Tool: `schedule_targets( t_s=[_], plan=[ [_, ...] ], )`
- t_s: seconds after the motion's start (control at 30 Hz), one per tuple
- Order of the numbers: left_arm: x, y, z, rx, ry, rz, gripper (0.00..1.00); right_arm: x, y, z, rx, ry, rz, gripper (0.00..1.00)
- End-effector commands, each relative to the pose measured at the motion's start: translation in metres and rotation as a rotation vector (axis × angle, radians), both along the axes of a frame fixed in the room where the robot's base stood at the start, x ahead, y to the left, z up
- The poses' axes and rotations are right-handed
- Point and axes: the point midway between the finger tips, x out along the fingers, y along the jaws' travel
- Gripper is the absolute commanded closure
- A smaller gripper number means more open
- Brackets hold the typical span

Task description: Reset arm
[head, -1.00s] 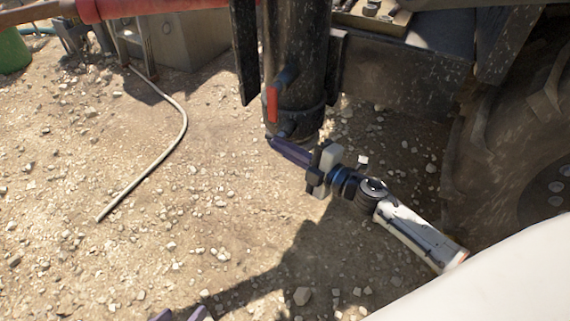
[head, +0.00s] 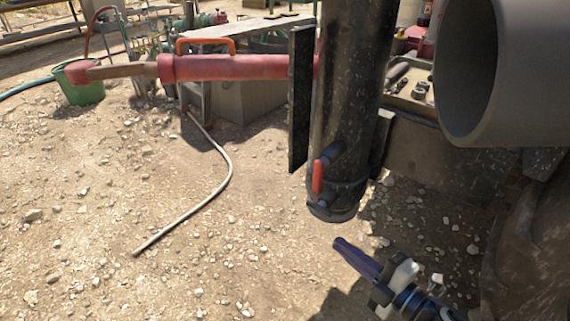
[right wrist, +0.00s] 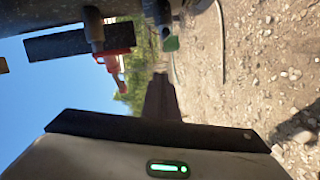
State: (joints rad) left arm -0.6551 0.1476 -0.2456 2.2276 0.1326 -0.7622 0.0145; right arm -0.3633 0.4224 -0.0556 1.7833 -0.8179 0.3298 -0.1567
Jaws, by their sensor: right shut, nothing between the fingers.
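My right gripper (head: 342,246) points up and left in the lower right of the head view. Its dark purple fingers are shut with nothing between them. It is below the lower end of the black vertical pipe (head: 345,90), apart from it, over the gravel. The shut fingers also show in the right wrist view (right wrist: 161,80). The pipe's valve has a red handle (head: 318,176), also in the right wrist view (right wrist: 113,62). My left gripper is out of view.
A red pipe (head: 235,68) with an orange handle extends left from behind the black pipe. A green bucket (head: 88,92) stands at upper left. A hose (head: 210,194) lies on gravel. A large grey cylinder (head: 535,75) is at upper right. Open gravel lies to the left.

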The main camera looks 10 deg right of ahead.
Motion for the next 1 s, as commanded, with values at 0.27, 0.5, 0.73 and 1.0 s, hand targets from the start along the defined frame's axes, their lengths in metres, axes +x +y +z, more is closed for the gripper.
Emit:
schedule_targets(
  t_s=[0.27, 0.5, 0.73, 1.0],
  plan=[
    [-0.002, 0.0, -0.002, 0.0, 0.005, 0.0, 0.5, 0.007, -0.016, 0.009, 0.102, 0.051, -0.166, 1.0],
    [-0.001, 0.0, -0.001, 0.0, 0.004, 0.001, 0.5, -0.014, -0.057, -0.004, 0.405, 0.328, -0.6, 1.0],
    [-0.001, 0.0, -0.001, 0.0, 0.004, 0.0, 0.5, -0.083, -0.051, -0.042, 0.629, 0.715, -0.896, 1.0],
    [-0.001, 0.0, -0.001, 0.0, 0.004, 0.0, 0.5, -0.15, -0.021, -0.058, 0.715, 1.025, -1.025, 1.0]
  ],
)
